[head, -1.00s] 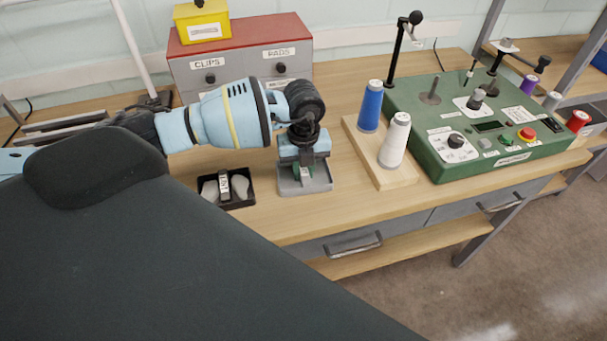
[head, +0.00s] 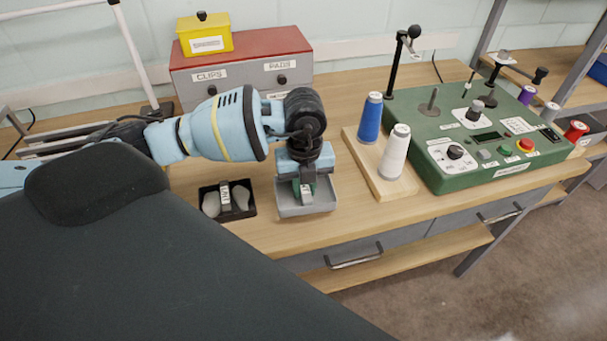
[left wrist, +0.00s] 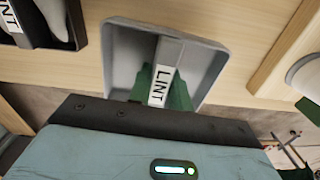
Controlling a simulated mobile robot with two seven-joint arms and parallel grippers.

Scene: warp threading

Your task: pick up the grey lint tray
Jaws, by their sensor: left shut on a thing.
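The grey lint tray (head: 307,210) is a shallow open tray with a central handle bar labelled LINT, and it looks empty. My left gripper (head: 304,180) points down over it, its green fingers shut on the handle. The tray appears raised a little above the bench, roughly level. In the left wrist view the tray (left wrist: 122,60) hangs beyond the gripper, with the fingers on either side of the labelled bar (left wrist: 163,85). My right gripper is not in view.
A black tray (head: 252,211) with grey pads and a labelled handle sits just left. A wooden board (head: 378,181) with blue (head: 370,118) and white (head: 395,152) thread cones stands right, before a green machine (head: 455,165). A red-topped drawer cabinet (head: 240,68) stands behind.

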